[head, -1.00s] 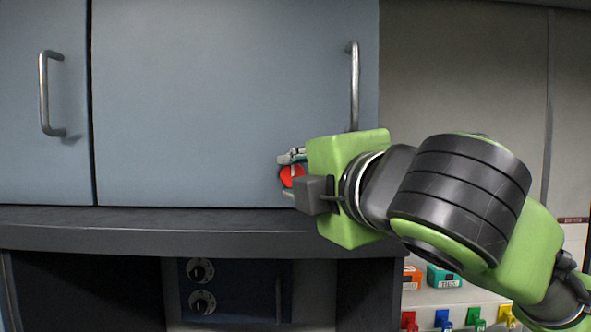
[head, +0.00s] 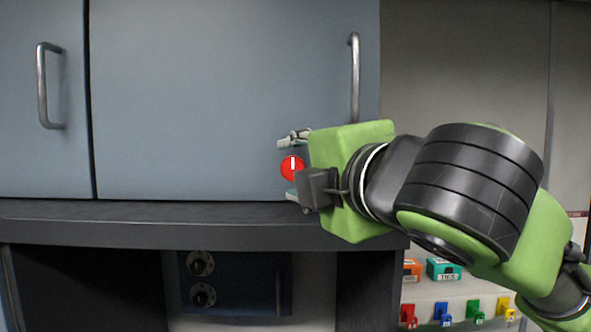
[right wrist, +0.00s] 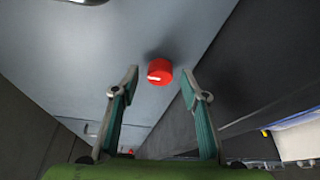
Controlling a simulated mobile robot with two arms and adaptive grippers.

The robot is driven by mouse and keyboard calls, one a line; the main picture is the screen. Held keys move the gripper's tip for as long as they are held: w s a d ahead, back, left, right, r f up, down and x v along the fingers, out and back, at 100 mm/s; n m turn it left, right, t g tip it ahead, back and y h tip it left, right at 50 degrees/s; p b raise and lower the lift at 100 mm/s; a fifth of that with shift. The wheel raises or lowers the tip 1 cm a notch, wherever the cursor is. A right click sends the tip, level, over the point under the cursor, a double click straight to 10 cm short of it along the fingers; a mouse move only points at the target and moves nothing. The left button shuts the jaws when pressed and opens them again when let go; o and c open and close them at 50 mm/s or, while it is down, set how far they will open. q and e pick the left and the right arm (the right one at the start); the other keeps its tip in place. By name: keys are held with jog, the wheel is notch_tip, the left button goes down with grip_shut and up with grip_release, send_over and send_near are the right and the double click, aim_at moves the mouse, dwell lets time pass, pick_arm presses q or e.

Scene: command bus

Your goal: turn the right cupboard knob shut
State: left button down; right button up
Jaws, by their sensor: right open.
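The red round knob (head: 292,168) is on the lower right part of the wide blue-grey cupboard door (head: 220,90). Its white mark stands upright in the head view. My right gripper (head: 288,171) comes in from the right, with one finger above the knob and one below. In the right wrist view the knob (right wrist: 159,71) shows between and just beyond the tips of my open right gripper (right wrist: 160,88), with a gap on both sides. The fingers appear clear of it. My left gripper is in neither view.
A metal handle (head: 355,78) stands on the door just above my gripper. A dark ledge (head: 150,222) runs below the cupboard. A dark panel with dials (head: 230,282) and small coloured boxes (head: 444,270) are lower down.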

jog(key=v, duration=1.1)
jog(key=shift+s+d, duration=0.15)
